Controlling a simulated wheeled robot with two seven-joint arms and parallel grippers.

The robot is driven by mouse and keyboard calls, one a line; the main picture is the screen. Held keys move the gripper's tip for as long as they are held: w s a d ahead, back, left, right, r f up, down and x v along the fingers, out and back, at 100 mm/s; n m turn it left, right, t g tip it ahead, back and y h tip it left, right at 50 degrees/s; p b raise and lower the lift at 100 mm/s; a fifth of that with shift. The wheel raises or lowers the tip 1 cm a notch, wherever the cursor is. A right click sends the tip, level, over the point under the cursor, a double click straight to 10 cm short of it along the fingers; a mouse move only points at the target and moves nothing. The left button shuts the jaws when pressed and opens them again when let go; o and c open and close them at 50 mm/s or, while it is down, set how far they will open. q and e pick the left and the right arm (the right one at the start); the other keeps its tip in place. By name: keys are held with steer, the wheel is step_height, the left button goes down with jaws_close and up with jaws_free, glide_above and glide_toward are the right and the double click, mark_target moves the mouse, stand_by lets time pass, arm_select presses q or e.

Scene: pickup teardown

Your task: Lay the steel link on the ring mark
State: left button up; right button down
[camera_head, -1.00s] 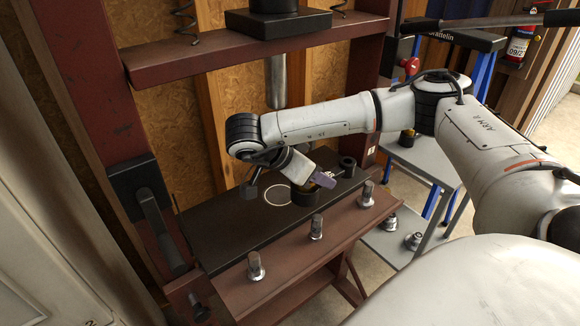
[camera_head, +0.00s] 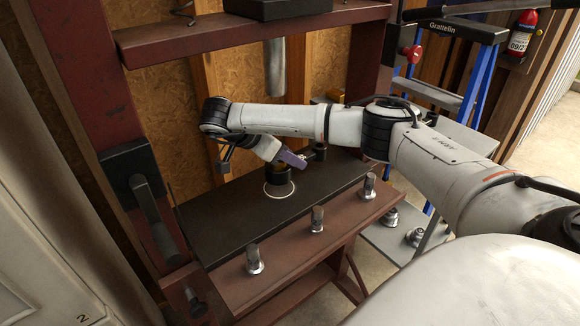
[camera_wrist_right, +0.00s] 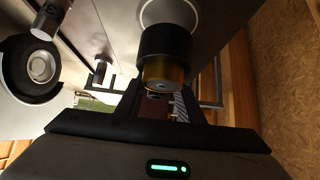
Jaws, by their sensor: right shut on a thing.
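The steel link is dark, with a round eye at each end. Its near eye (camera_head: 278,186), with a brass-coloured insert, is over the white ring mark (camera_head: 266,192) on the black press plate. Its far eye (camera_head: 318,151) is up and to the right. My right gripper (camera_head: 292,159) is shut on the link between the eyes. In the right wrist view the near eye (camera_wrist_right: 165,42) stands in front of the ring mark (camera_wrist_right: 186,4), which is partly hidden. I cannot tell whether the link touches the plate. My left gripper is out of view.
The press's steel ram (camera_head: 275,70) hangs above the plate. Red-brown posts stand on both sides. Upright studs (camera_head: 317,219) line the front beam. The black plate (camera_head: 225,222) is clear on the left. A grey stand with metal parts and a blue ladder are at right.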

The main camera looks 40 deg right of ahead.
steer(key=shift+f, duration=1.6)
steer(key=c, duration=1.2)
jaws_free()
steer(key=shift+f, duration=0.1)
steer(key=v, duration=0.4)
steer(key=shift+w+a+r, duration=0.1)
steer(key=shift+a+r, duration=0.15)
steer(key=shift+a, duration=0.1)
steer(key=p+v, duration=0.2)
steer(key=v, duration=0.5)
steer(key=shift+r, duration=0.2)
